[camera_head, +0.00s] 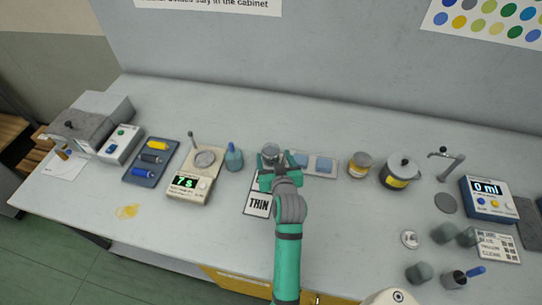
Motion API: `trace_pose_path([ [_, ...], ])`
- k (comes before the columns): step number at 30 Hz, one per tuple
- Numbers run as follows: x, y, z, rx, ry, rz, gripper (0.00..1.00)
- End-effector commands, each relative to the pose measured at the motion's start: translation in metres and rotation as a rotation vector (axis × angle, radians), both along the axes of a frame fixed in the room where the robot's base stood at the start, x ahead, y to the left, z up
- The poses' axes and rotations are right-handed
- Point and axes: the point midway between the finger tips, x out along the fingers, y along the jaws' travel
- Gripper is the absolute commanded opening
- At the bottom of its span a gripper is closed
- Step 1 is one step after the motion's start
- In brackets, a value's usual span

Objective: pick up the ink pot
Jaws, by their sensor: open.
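My gripper (271,164) is open over the middle of the bench, at the back end of the card marked THIN (259,203). A small grey round pot (270,150) stands right at its fingers; I cannot tell whether they touch it, and its lower part is hidden. A small grey jar with a yellowish band (360,165) is left of that. No readable label tells which one is the ink pot.
A scale reading 7 s (189,188) and a blue bottle (234,157) stand left of my gripper. A tray with blue pads (323,165) is just right. A tap (450,165), a 0 ml dispenser (490,199) and several grey cups (444,232) stand far right. The front-left bench has a yellow spill (127,211).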

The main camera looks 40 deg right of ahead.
Motion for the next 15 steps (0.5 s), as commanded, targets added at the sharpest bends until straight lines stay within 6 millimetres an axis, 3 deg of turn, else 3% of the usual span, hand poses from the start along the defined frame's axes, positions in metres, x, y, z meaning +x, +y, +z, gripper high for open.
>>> trace_pose_path([
  [7, 0.03, -0.013, -0.009, 0.0, 0.001, -0.002, 0.68],
  [15, 0.036, -0.015, -0.012, -0.001, 0.0, -0.002, 0.68],
])
